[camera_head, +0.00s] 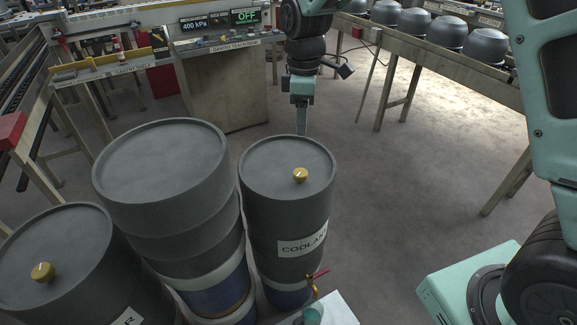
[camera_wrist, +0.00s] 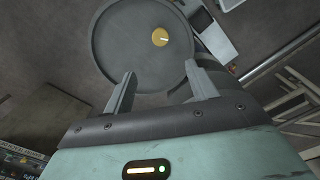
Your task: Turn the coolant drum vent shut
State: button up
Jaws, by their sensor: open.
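The coolant drum (camera_head: 288,205) is a dark grey drum with a white "COOLANT" label, standing at the middle of the head view. Its vent is a brass-yellow knob (camera_head: 300,175) with a pale mark, on the drum's top right of centre. The knob also shows in the wrist view (camera_wrist: 160,37), beyond the fingertips, with the drum lid (camera_wrist: 118,40) around it. My gripper (camera_head: 301,130) is above the far rim of the drum, pointing down. In the wrist view its two fingers (camera_wrist: 160,82) stand apart with nothing between them, short of the knob.
A taller grey drum (camera_head: 165,185) stands close on the left, and another drum (camera_head: 75,265) with a yellow knob is at the lower left. A red-handled tap (camera_head: 313,281) is at the coolant drum's front. The floor to the right is clear. A control bench (camera_head: 220,85) is behind.

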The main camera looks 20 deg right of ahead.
aim_at(301, 172)
notch_tip(301, 172, down, 16)
jog(key=shift+f+p, duration=0.15)
jog(key=shift+p, duration=1.05)
jog(key=shift+s, duration=0.1)
jog(key=c, duration=1)
